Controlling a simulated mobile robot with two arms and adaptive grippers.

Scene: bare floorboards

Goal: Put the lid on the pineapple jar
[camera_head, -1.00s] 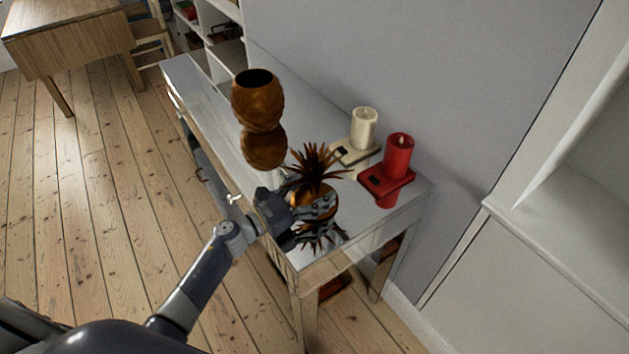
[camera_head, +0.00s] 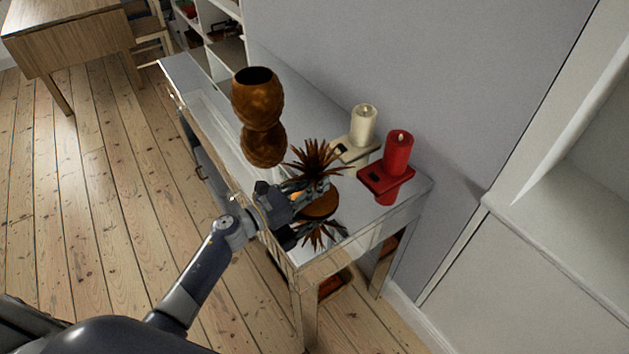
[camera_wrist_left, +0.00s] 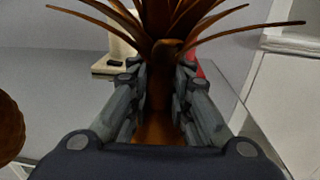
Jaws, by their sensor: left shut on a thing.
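The pineapple jar (camera_head: 257,97) is brown with a dark open top. It stands upright on the mirrored table, its reflection below it, and its edge shows at the left of the wrist view (camera_wrist_left: 9,130). The lid (camera_head: 317,160), a crown of spiky brown leaves, is to the jar's right, nearer the table's front end. My left gripper (camera_head: 302,190) is shut on the lid, with its fingers on both sides of the lid's stem (camera_wrist_left: 158,110). The lid appears held just above the table, upright. The fingers partly hide its lower part. My right gripper is not in view.
A cream candle (camera_head: 363,124) and a red candle (camera_head: 398,152) stand on small holders along the wall side of the mirrored table (camera_head: 213,100), close behind the lid. The tabletop between lid and jar is clear. A white shelf unit (camera_head: 560,210) stands at right.

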